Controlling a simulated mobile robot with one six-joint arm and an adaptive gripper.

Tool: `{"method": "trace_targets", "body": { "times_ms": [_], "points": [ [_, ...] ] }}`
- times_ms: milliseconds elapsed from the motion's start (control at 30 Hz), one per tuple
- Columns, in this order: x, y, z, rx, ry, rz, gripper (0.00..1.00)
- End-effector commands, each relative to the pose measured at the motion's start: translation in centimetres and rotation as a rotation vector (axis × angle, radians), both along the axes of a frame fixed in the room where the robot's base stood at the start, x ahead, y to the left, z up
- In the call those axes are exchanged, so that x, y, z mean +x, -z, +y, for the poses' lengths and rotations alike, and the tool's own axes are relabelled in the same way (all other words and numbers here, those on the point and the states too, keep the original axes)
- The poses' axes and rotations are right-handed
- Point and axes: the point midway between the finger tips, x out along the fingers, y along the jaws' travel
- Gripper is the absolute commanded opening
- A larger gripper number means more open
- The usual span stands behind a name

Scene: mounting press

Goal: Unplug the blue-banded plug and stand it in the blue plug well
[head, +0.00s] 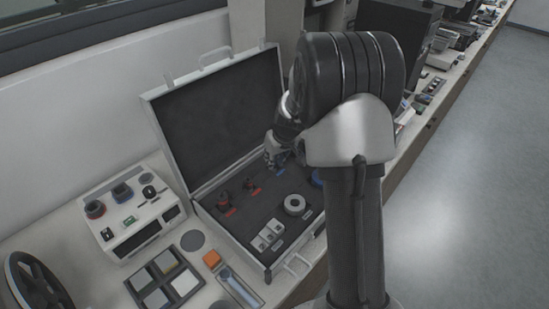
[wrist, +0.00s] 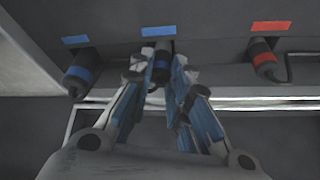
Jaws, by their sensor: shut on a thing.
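In the wrist view my gripper (wrist: 158,78) is shut on a dark plug with a blue band (wrist: 161,63). That plug is directly below a blue label (wrist: 158,31). A second dark plug with a blue band (wrist: 78,74) stands to the left, below its own blue label (wrist: 75,42). I cannot tell whether the held plug is seated or lifted, and no well opening shows clearly. In the head view my gripper (head: 274,151) reaches down into the open case (head: 203,213), next to a blue label (head: 281,169); the plug there is hidden.
A plug with a red band (wrist: 263,58) stands right of my fingers, below a red label (wrist: 270,27). The case also holds a grey ring (head: 295,205) and a blue round part (head: 317,178). A white control box (head: 133,218) stands left of the case; its raised lid (head: 215,105) is behind.

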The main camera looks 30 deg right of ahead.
Motion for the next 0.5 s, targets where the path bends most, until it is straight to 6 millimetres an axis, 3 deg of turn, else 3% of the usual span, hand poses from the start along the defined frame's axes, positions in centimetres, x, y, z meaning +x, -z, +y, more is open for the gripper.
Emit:
{"method": "trace_targets", "body": {
  "times_ms": [500],
  "points": [
    [0.01,0.56,-0.01,0.0,0.0,-0.001,0.0]
  ]
}}
